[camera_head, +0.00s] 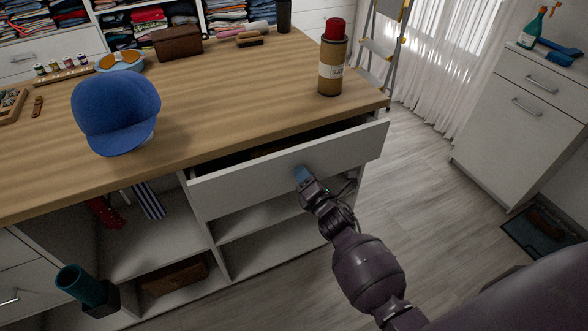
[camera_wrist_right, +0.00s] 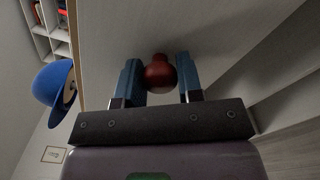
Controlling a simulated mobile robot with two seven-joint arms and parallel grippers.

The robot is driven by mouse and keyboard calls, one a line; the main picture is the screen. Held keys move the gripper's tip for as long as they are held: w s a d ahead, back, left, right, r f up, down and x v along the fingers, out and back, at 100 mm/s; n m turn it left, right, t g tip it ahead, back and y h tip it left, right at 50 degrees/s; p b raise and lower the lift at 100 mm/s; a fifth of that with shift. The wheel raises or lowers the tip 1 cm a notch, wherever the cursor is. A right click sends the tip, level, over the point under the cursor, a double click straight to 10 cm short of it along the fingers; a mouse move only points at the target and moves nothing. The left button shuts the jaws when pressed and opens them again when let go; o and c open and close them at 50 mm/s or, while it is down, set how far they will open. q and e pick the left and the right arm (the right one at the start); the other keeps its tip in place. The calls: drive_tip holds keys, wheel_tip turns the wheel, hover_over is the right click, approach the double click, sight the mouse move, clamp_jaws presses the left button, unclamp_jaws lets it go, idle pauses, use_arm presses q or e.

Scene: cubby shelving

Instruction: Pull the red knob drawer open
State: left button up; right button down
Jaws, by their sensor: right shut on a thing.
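The drawer (camera_head: 250,178) with a white front sits under the wooden worktop and stands partly open, with a dark gap showing behind its front. The red knob (camera_wrist_right: 160,73) is on the drawer front and shows in the right wrist view. My right gripper (camera_head: 301,174) is at the drawer front in the head view, its blue fingers hiding the knob there. In the right wrist view my right gripper (camera_wrist_right: 161,80) has one finger on each side of the knob and is shut on it.
On the worktop (camera_head: 215,100) stand a blue cap (camera_head: 116,112) and a brown canister (camera_head: 331,70) with a red top. Open shelves (camera_head: 265,245) lie below the drawer. A teal tube-like thing (camera_head: 78,283) shows at lower left. Floor (camera_head: 405,190) to the right is clear.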

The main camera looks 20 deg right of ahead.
use_arm(q)
drive_tip(key=shift+s+a+r+p, duration=0.1)
drive_tip(key=shift+a+r+p, duration=0.05)
drive_tip(key=shift+r+p, duration=0.5)
drive_tip(key=shift+s+a+r+p, duration=0.15)
drive_tip(key=shift+r+p, duration=0.25)
drive_tip(key=shift+p, duration=0.4)
use_arm(e)
drive_tip(key=s, duration=1.7)
drive_tip(key=shift+s+d, duration=0.2)
drive_tip(key=shift+d, duration=0.15)
drive_tip(key=c, duration=0.8)
unclamp_jaws()
drive_tip(key=shift+s, duration=0.1)
